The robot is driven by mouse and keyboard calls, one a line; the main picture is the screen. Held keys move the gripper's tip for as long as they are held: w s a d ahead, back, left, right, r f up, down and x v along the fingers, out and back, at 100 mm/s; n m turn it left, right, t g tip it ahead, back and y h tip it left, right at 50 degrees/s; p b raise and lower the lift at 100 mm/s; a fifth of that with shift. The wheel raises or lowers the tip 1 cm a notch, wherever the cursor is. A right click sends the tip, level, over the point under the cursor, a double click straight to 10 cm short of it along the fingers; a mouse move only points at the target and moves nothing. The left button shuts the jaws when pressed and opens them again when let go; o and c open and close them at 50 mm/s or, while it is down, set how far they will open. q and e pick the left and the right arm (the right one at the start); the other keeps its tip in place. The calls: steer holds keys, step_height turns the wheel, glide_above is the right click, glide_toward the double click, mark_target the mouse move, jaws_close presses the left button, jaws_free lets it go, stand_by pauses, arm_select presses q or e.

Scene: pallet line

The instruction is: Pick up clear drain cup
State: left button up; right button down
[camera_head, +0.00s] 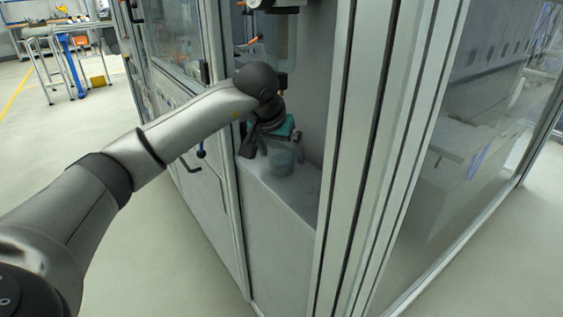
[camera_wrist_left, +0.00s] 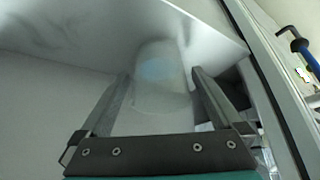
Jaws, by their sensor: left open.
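The clear drain cup (camera_head: 283,158) stands on a light ledge inside the machine enclosure, in the head view. In the left wrist view the cup (camera_wrist_left: 158,88) looks pale and see-through, with a bluish patch inside. My left gripper (camera_head: 268,150) reaches into the enclosure at the cup. In the left wrist view its two fingers (camera_wrist_left: 160,85) are spread, one on each side of the cup. I cannot tell whether either finger touches it. My right gripper is in neither view.
The ledge (camera_head: 305,196) is narrow, with a grey wall behind it. A metal frame post (camera_head: 345,150) stands close on the right, and glass panels (camera_head: 470,150) lie beyond it. A blue-handled lever (camera_wrist_left: 296,42) shows at the right in the wrist view. Open floor (camera_head: 160,230) lies in front.

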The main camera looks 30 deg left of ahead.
arm_select(q)
steer(key=shift+w+f, duration=0.2)
steer(key=shift+f, duration=0.15)
steer(key=shift+c, duration=0.2)
steer(key=c, duration=1.3)
steer(key=shift+r, duration=0.1)
